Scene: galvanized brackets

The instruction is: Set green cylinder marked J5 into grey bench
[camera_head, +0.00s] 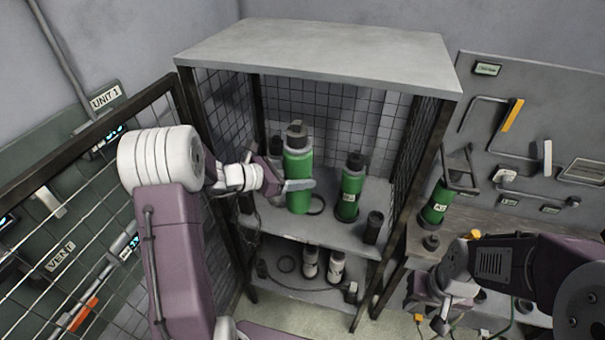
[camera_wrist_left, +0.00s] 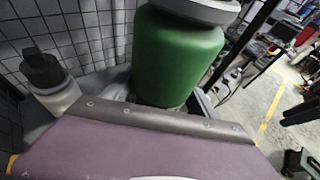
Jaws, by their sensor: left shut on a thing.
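A tall green cylinder (camera_head: 298,178) with a dark cap stands upright at the cage shelf, and my left gripper (camera_head: 297,186) is shut on it. It fills the upper middle of the left wrist view (camera_wrist_left: 175,60); no marking on it is readable. A second green cylinder with a pale label (camera_head: 348,196) stands to its right on the shelf. A third green cylinder with a label (camera_head: 436,206) stands at the grey bench (camera_head: 487,217) on the right; its lettering is too small to read surely. My right gripper (camera_head: 441,318) hangs low at the right, its jaws unclear.
The cage (camera_head: 443,80) has a solid top, dark posts and mesh walls around the shelf. A small dark cylinder (camera_head: 373,227) stands at the shelf's front right. White bottles (camera_head: 310,262) are on the lower shelf. A mesh fence (camera_head: 60,215) stands at left.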

